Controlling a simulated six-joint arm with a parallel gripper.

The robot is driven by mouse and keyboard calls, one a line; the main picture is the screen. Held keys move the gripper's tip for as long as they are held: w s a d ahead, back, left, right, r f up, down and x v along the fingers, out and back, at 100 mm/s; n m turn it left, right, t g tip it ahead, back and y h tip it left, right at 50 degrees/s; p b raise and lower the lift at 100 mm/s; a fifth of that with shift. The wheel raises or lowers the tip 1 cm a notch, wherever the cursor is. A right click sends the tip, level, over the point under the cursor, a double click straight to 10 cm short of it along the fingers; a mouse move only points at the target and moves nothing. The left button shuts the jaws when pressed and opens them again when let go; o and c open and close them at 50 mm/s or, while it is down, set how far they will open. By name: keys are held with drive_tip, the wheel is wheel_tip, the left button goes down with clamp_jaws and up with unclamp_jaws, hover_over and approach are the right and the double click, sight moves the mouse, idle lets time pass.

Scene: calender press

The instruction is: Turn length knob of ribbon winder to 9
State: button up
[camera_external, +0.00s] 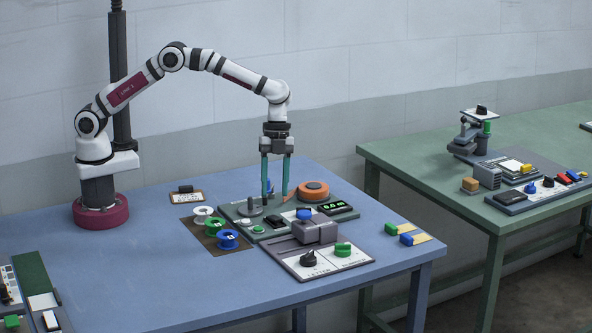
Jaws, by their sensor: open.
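The ribbon winder, by its metre display, is the green-edged unit (233,222) on the blue table. Its display (335,207) shows green digits in metres, too small to read surely. A dark round knob (274,221) and a green button (258,229) sit on its panel. I cannot tell which control is the length knob, and its setting is unreadable. My gripper (276,197) points straight down over the back of the winder, its two teal fingers apart. A small blue part behind the left finger is mostly hidden. Whether the fingertips touch anything is unclear.
An orange roll (313,191) stands just right of my gripper. In front is a grey unit (314,231) with blue, black and green knobs. Several spools lie on a brown mat (207,238) at left. The table's left middle is clear. A green table (415,165) stands at right.

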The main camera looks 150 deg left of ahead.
drive_tip(key=f+n+g+y, duration=0.1)
drive_tip(key=n, duration=0.1)
drive_tip(key=d+n+g, duration=0.1)
drive_tip(key=n, duration=0.1)
drive_tip(key=s+f+n+g+y, duration=0.1)
drive_tip(key=n, duration=0.1)
drive_tip(key=shift+d+f+n+g+y, duration=0.2)
drive_tip(key=shift+f+n+g+y, duration=0.1)
drive_tip(key=shift+f+n+g, duration=0.1)
drive_tip(key=c, duration=0.5)
drive_tip(key=n+g+y, duration=0.1)
drive_tip(key=n, duration=0.2)
drive_tip(key=shift+w+a+n+y, duration=0.1)
drive_tip(key=shift+w+n+y, duration=0.05)
drive_tip(key=shift+n+y, duration=0.2)
clamp_jaws()
drive_tip(key=a+f+n+y, duration=0.2)
drive_tip(key=a+f+n, duration=0.1)
drive_tip(key=w+a+f+n+y, duration=0.1)
drive_tip(key=a+f+n+y, duration=0.1)
drive_tip(key=f+n, duration=0.1)
drive_tip(key=shift+w+a, duration=0.1)
drive_tip(key=shift+a, duration=0.3)
drive_tip(key=s+a, duration=0.2)
drive_tip(key=shift+s+f+y, duration=0.2)
drive_tip(key=shift+s+y, duration=0.05)
drive_tip(key=shift+s, duration=0.15)
drive_tip(key=shift+s+a, duration=0.15)
drive_tip(key=shift+s, duration=0.25)
